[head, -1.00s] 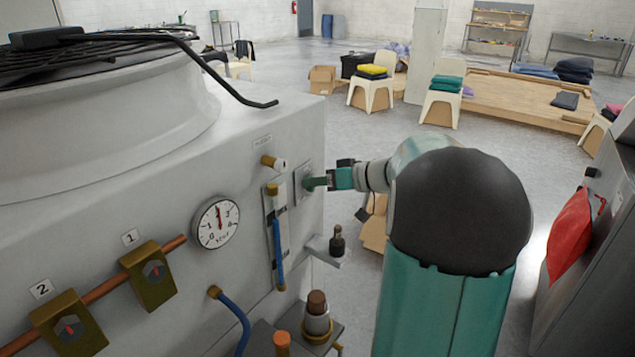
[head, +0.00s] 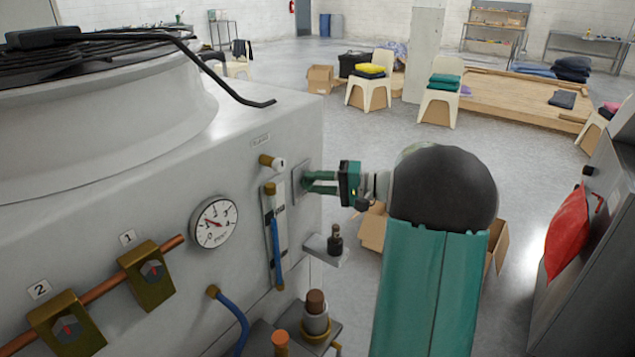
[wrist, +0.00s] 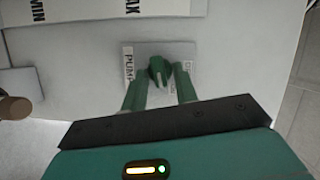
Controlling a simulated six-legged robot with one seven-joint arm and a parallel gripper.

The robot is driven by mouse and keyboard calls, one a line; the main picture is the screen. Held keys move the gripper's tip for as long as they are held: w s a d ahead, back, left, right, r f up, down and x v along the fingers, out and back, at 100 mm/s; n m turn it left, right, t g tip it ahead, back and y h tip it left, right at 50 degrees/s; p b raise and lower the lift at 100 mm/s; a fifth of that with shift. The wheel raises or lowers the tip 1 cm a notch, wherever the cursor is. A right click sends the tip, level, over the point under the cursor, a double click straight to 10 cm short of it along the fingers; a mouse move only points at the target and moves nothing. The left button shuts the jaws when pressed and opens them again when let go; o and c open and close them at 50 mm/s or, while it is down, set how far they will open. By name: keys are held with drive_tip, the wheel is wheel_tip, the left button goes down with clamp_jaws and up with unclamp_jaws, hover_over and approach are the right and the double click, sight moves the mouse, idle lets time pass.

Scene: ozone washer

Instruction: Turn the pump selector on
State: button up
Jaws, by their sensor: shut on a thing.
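The pump selector is a green knob (wrist: 159,70) on a pale plate, beside a white label reading PUMP (wrist: 128,68) in the wrist view. My gripper (wrist: 160,80) has one green finger on each side of the knob and is shut on it. In the head view my gripper (head: 310,182) reaches from the right to the selector plate (head: 297,184) near the right edge of the machine's front. There the knob is hidden by the fingers. A second label right of the knob is partly covered by a finger.
Left of the plate are a brass fitting (head: 270,161), a blue tube (head: 277,240) and a round gauge (head: 214,223). A small shelf with a dark fitting (head: 336,238) juts out below my gripper. A cabinet with a red bag (head: 567,228) stands at right.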

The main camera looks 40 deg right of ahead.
drive_tip(key=shift+f+m+t+y, duration=0.15)
drive_tip(key=shift+m+t+y, duration=0.2)
drive_tip(key=shift+m, duration=0.75)
drive_tip(key=o, duration=0.6)
drive_tip(key=v, duration=1.4)
drive_tip(key=shift+w+a, duration=0.1)
